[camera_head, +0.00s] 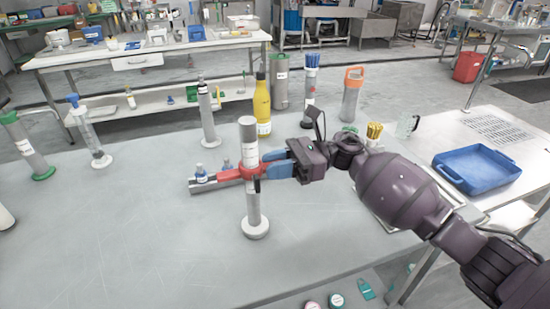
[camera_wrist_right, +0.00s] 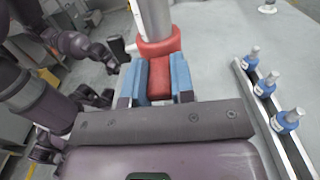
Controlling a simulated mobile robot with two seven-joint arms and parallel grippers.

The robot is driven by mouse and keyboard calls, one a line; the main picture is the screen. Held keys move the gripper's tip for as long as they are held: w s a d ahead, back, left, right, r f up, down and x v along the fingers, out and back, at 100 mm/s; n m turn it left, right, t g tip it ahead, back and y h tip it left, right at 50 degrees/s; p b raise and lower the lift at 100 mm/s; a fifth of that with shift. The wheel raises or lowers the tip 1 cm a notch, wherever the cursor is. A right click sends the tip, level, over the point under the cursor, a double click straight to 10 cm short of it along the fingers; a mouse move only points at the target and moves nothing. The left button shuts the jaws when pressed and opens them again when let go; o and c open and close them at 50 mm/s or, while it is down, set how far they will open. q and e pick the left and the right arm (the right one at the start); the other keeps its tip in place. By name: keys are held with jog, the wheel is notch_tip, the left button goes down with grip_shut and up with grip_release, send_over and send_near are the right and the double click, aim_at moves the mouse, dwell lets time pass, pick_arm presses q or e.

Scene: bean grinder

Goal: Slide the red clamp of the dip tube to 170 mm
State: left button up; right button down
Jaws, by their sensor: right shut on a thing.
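The dip tube (camera_head: 253,206) stands upright on a round white foot on the grey table. It is a grey and white tube with a label near its top. The red clamp (camera_head: 247,170) sits around the tube, roughly mid-height, and its ring also shows in the right wrist view (camera_wrist_right: 157,48). My right gripper (camera_head: 272,168) reaches in from the right with blue fingers. In the right wrist view the fingers (camera_wrist_right: 160,85) are shut on the clamp's red block. The scale marks on the tube are too small to read. My left gripper is not in view.
A metal rack (camera_head: 204,187) with several small blue-labelled bottles lies just behind and left of the tube. A grey cylinder (camera_head: 208,120), yellow bottle (camera_head: 262,108) and orange-handled container (camera_head: 351,98) stand farther back. A blue tray (camera_head: 477,170) is at right. The table's front left is clear.

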notch_tip(320, 180, down, 3)
jog(key=shift+f+b, duration=0.15)
jog(key=shift+b, duration=0.5)
jog(key=c, duration=1)
grip_release()
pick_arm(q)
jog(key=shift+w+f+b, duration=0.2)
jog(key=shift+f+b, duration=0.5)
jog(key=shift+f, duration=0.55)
pick_arm(e)
jog(key=shift+o, duration=0.2)
jog(key=v, duration=1)
jog(key=shift+w+d, duration=0.15)
jog(key=shift+d, duration=0.25)
